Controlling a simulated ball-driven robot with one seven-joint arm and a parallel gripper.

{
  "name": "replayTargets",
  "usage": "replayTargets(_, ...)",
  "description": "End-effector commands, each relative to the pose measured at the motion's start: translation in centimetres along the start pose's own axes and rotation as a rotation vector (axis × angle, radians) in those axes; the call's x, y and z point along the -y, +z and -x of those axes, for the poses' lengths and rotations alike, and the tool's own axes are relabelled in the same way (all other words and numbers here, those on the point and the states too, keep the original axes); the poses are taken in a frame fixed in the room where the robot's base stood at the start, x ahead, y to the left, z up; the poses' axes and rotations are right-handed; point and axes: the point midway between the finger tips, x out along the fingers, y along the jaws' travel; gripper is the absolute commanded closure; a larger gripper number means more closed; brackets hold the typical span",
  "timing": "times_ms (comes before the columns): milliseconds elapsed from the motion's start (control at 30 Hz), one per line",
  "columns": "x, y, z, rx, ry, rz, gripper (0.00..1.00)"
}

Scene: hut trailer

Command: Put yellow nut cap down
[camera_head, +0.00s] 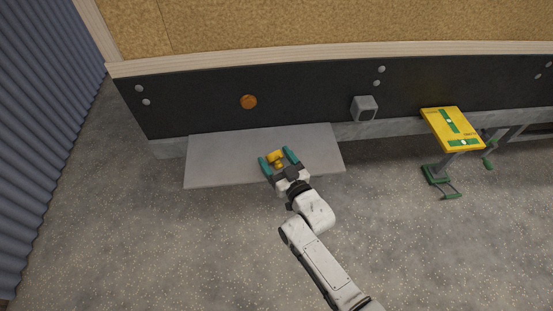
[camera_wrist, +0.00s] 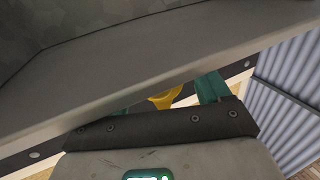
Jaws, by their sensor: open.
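The yellow nut cap (camera_head: 275,157) is at the grey shelf (camera_head: 215,160) in the head view, between the two teal fingers of my gripper (camera_head: 278,160). The fingers stand apart on either side of it. In the wrist view part of the yellow nut cap (camera_wrist: 166,98) shows past the dark gripper body, with one teal finger of my gripper (camera_wrist: 163,100) to its right and a bit of the other to its left. I cannot tell whether the cap touches the shelf or a finger.
A dark wall band (camera_head: 200,100) runs behind the shelf, with an orange disc (camera_head: 248,102) and a grey box (camera_head: 364,108) on it. A yellow and green stand (camera_head: 453,129) is at the right. A blue corrugated wall (camera_head: 45,100) is at the left. Speckled floor in front is clear.

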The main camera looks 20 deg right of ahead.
Motion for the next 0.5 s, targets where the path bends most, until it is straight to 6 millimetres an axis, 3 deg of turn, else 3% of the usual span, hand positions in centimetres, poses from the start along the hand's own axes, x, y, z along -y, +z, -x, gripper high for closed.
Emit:
replayTargets(267, 0.0, -0.6, 0.1, 0.000, 0.000, 0.000, 0.24)
replayTargets(500, 0.1, -0.2, 4.5, 0.004, 0.000, -0.001, 0.24)
